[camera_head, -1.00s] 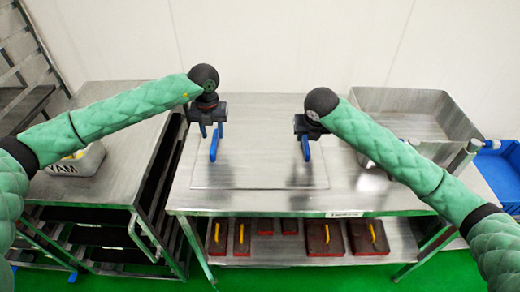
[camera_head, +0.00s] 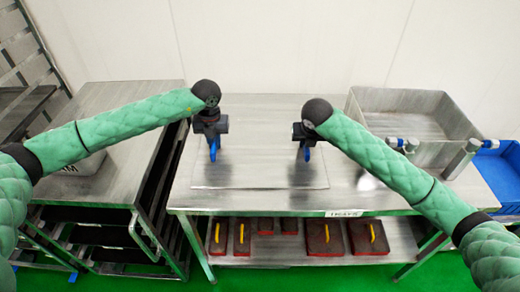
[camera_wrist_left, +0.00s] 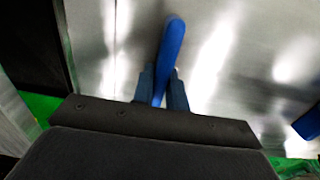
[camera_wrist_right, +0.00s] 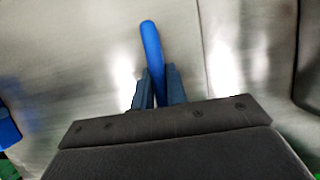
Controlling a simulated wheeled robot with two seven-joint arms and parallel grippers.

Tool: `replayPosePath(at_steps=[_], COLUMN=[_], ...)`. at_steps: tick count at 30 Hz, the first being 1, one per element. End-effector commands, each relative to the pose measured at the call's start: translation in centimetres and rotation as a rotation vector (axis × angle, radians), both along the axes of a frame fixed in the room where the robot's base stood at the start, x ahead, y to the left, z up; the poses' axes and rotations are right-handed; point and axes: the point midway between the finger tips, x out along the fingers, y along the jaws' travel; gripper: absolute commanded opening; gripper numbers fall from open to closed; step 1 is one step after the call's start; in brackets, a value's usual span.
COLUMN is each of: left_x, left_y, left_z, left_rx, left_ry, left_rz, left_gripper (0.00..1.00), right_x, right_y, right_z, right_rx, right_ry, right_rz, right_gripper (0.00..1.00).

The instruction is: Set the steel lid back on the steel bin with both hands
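The flat steel lid (camera_head: 260,172) lies on the steel table, with two upright blue handles. The open steel bin (camera_head: 432,152) stands at the table's back right, partly behind my right arm. My left gripper (camera_head: 212,140) is over the left handle (camera_head: 213,152); in the left wrist view its fingers are closed about the handle (camera_wrist_left: 172,45). My right gripper (camera_head: 306,142) is over the right handle (camera_head: 307,154); in the right wrist view its fingers are closed about that handle (camera_wrist_right: 151,45). The handle bases are hidden by the grippers.
A steel rack table (camera_head: 110,190) with a container (camera_head: 82,165) stands at left. Several red blocks with yellow handles (camera_head: 324,240) lie on the shelf below. A blue crate (camera_head: 498,170) is at far right. Bare table lies between lid and bin.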

Motion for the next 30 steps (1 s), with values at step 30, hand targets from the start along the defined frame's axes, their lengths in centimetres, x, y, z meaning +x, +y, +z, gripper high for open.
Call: replayPosePath(at_steps=[30], left_x=[0.1], left_y=[0.1], left_z=[3.3], left_rx=[0.000], left_ry=[-0.001], left_rz=[0.001], left_gripper=[0.00], right_x=[0.1], right_y=[-0.1], right_z=[3.3], right_rx=[-0.001], right_ry=[-0.002], right_rz=[-0.001], right_gripper=[0.00])
